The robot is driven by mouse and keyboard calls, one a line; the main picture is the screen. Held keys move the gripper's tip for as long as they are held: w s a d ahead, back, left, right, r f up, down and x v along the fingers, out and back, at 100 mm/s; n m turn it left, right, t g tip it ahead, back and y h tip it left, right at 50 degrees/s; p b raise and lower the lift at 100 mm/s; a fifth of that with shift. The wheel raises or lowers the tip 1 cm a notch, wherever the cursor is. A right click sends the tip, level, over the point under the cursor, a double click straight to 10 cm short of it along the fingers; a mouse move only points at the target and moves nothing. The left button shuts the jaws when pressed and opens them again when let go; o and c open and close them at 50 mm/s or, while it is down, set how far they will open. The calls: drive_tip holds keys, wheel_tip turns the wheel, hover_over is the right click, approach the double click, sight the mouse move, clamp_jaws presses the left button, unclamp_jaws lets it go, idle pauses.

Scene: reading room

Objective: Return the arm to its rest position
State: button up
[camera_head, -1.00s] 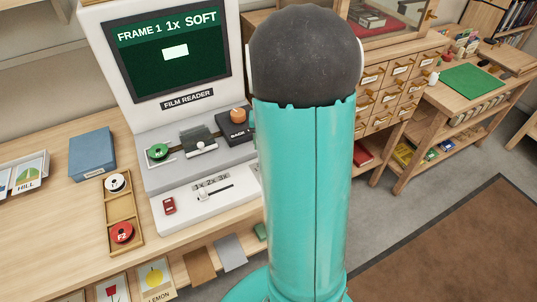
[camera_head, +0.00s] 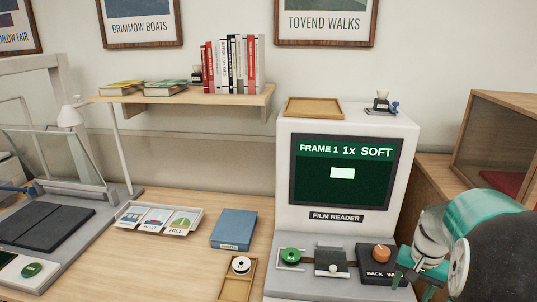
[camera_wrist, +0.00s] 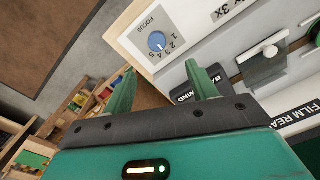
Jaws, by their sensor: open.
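My gripper (camera_wrist: 160,82) is open in the wrist view, with two green fingers apart and nothing between them. It points at the film reader, with the blue focus knob (camera_wrist: 157,41) beyond the fingertips. In the head view my arm is bent at the right edge, and my gripper (camera_head: 414,284) is by the right front of the film reader (camera_head: 346,108), beside the black rewind block (camera_head: 373,266) with its orange knob. The reader's screen (camera_head: 345,172) reads "FRAME 1 1x SOFT". Whether the fingers touch anything is unclear.
A wooden tray (camera_head: 228,287) with a white reel, a blue box (camera_head: 233,229) and a picture-card rack (camera_head: 160,218) stand left on the table. A wooden cabinet (camera_head: 440,175) is at right. A shelf (camera_head: 180,97) hangs above.

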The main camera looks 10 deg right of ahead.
drive_tip(key=s+a+r+n+t, duration=0.1)
drive_tip(key=a+r+n, duration=0.1)
drive_tip(key=a+r, duration=0.4)
drive_tip(key=s+a+r+n+t, duration=0.1)
drive_tip(key=a+r+n, duration=0.15)
drive_tip(key=a, duration=0.65)
drive_tip(key=s+a+r+n+t, duration=0.3)
drive_tip(key=s+a, duration=0.5)
drive_tip(key=a, duration=0.3)
drive_tip(key=shift+s+a+r+n, duration=0.35)
drive_tip(key=shift+r+n, duration=0.1)
drive_tip(key=shift+r, duration=0.15)
